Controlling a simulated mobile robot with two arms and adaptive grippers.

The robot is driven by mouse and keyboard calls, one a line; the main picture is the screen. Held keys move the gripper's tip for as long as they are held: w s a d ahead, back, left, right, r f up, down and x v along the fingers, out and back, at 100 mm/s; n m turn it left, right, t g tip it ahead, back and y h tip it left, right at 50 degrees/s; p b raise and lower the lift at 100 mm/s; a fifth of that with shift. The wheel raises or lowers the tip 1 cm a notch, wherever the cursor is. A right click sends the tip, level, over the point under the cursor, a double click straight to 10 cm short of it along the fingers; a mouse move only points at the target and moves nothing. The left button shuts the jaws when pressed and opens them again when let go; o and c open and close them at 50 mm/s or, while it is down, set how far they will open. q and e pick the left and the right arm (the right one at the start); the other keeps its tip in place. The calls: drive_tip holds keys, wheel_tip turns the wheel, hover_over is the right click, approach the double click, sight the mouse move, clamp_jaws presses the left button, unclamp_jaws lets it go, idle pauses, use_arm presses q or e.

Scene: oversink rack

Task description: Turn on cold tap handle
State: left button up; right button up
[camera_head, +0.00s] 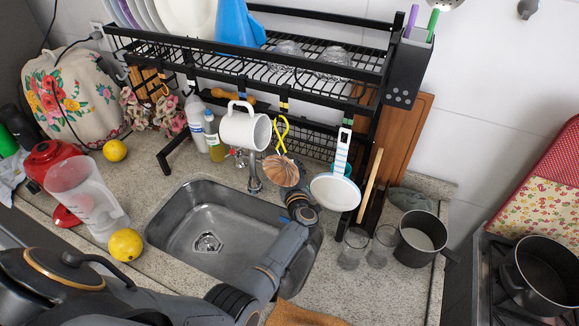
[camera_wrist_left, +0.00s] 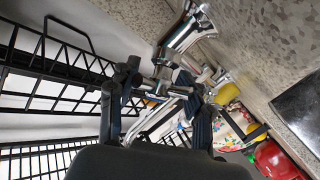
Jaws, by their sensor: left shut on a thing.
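The chrome faucet (camera_head: 254,175) stands at the back edge of the sink (camera_head: 225,215). One tap handle (camera_head: 238,160) shows left of its spout in the head view. My left arm comes in over the sink, and its gripper (camera_head: 300,206) is right of the faucet; the fingertips are hidden behind a hanging brown scalloped thing (camera_head: 281,172). In the left wrist view the dark fingers of my left gripper (camera_wrist_left: 165,95) are on either side of a chrome tap handle (camera_wrist_left: 153,116), beside the spout (camera_wrist_left: 187,32). They are shut on it. My right gripper is not in view.
The black oversink rack (camera_head: 300,100) stands over the back of the sink. A white mug (camera_head: 244,128) and a white pan (camera_head: 335,190) hang close to the faucet. Two glasses (camera_head: 354,248) and a dark pot (camera_head: 420,238) stand right of the sink; a lemon (camera_head: 126,244) lies left.

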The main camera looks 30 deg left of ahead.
use_arm(q)
drive_tip(key=shift+n+g, duration=0.4)
drive_tip(key=shift+n, duration=0.2)
